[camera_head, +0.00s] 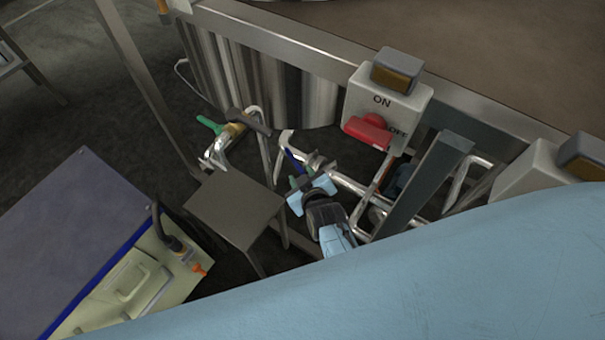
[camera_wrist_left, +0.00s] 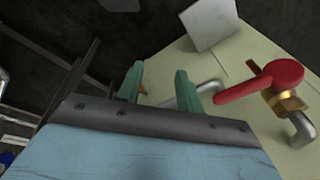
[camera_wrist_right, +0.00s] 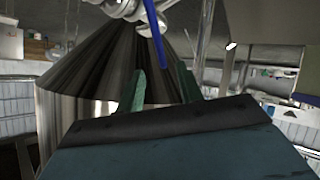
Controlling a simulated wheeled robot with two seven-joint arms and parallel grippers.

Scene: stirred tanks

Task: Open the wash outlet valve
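A valve with a blue lever (camera_head: 292,160) sits on the pale piping below the tank frame. My right gripper (camera_head: 306,181) is just in front of it in the head view. In the right wrist view the blue lever (camera_wrist_right: 154,28) stands beyond the green fingertips (camera_wrist_right: 161,78), which are apart with nothing seen between them. Contact with the lever cannot be told. My left gripper is not seen in the head view. In the left wrist view its green fingers (camera_wrist_left: 158,80) are apart and empty, left of a red-handled valve (camera_wrist_left: 262,82) with a brass body. No label marks the wash outlet valve.
A green-handled valve (camera_head: 211,125) is left of the right gripper, above a small grey stool (camera_head: 235,208). A switch box (camera_head: 387,105) with a red knob is on the frame rail. A grey post (camera_head: 428,185) stands right of the gripper. A cabinet (camera_head: 75,240) is at left.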

